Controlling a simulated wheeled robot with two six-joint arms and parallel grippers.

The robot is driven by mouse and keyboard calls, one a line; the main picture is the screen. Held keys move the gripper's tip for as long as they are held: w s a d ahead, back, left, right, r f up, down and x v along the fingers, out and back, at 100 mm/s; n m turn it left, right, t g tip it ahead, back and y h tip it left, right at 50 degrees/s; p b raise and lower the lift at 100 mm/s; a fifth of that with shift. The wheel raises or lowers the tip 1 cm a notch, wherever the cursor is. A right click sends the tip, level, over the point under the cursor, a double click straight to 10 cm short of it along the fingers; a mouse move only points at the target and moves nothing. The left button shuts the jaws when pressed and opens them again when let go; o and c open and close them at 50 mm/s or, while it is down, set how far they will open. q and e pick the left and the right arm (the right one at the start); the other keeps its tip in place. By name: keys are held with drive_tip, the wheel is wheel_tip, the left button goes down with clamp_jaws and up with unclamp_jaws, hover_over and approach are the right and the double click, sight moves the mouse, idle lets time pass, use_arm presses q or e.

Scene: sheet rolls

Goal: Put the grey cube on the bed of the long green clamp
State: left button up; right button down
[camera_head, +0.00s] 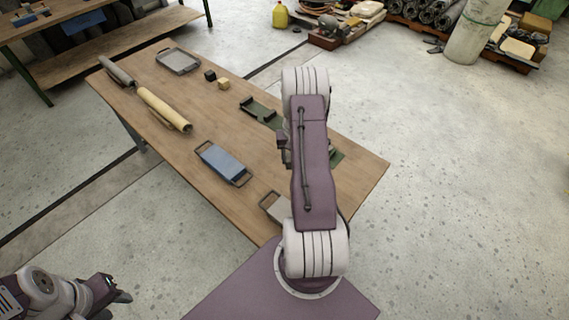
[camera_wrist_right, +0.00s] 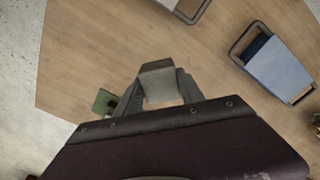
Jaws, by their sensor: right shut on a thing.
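My right gripper (camera_wrist_right: 158,90) is shut on the grey cube (camera_wrist_right: 158,77), which sits between its fingertips in the right wrist view. In the head view my right arm hides that gripper and the cube. A green clamp part (camera_head: 262,110) lies on the table left of the arm, and another green piece (camera_head: 337,156) shows right of it. The arm covers what lies between, so I cannot tell if they are one clamp. A green piece (camera_wrist_right: 104,102) shows beside the left finger in the wrist view. My left gripper (camera_head: 117,291) is off the table at lower left, its opening unclear.
A blue tray (camera_head: 222,163) with handles and a partly hidden grey tray (camera_head: 274,205) lie near the front. A tan roll (camera_head: 163,109), a grey roll (camera_head: 116,71), a black cube (camera_head: 210,75), a tan cube (camera_head: 223,84) and a grey tray (camera_head: 179,61) lie farther back.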

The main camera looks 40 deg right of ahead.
idle(0.3)
drive_tip(key=w+a+r+n, duration=0.2)
drive_tip(key=w+a+r, duration=0.2)
drive_tip(key=a, duration=0.3)
drive_tip(key=w+a+r+n, duration=0.3)
drive_tip(key=w+a, duration=0.2)
drive_tip(key=a, duration=0.3)
drive_tip(key=s+a+r+n+b, duration=0.1)
drive_tip(key=s+a+r+n, duration=0.15)
drive_tip(key=a, duration=0.75)
drive_tip(key=s+a, duration=0.3)
drive_tip(key=s, duration=0.5)
drive_tip(key=s+f, duration=0.3)
drive_tip(key=f, duration=1.2)
drive_tip(key=shift+s, duration=0.3)
